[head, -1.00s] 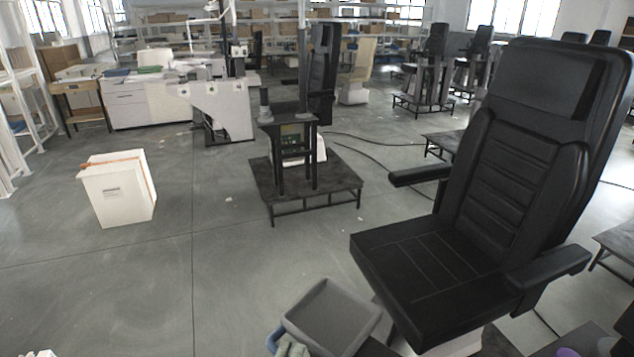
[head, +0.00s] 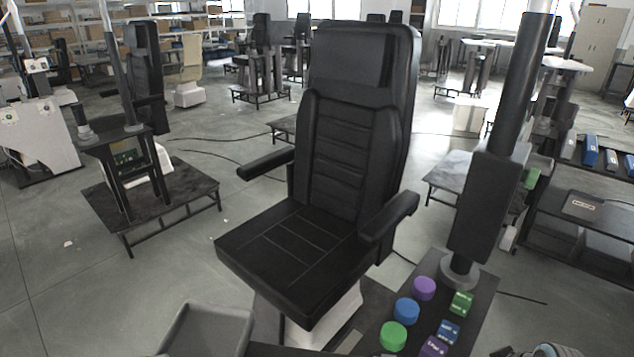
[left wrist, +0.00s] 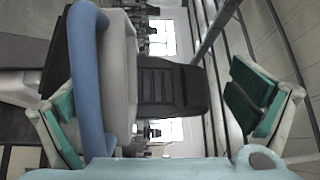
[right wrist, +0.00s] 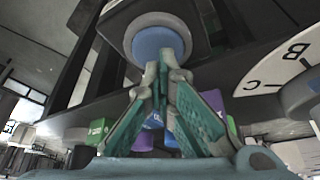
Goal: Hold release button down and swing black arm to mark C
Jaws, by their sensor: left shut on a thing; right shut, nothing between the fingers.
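A round blue button (right wrist: 158,46) in a pale grey ring is at the top middle of the right wrist view. My right gripper (right wrist: 165,75) is shut and empty, its tips just in front of the button; I cannot tell whether they touch. A white dial (right wrist: 268,78) with letters B and C is at the right. I cannot pick out the black swing arm for certain. My left gripper (left wrist: 150,105) has its fingers far apart around a grey tray (left wrist: 117,75) with a blue bar (left wrist: 88,75) along one side. The tray (head: 208,330) also shows in the head view.
A black seat (head: 300,235) stands in the middle of the head view. A thick black column (head: 490,190) rises at the right from a dark bench (head: 470,300) with purple, blue and green round caps and small coloured blocks. Open floor (head: 60,290) lies at the left.

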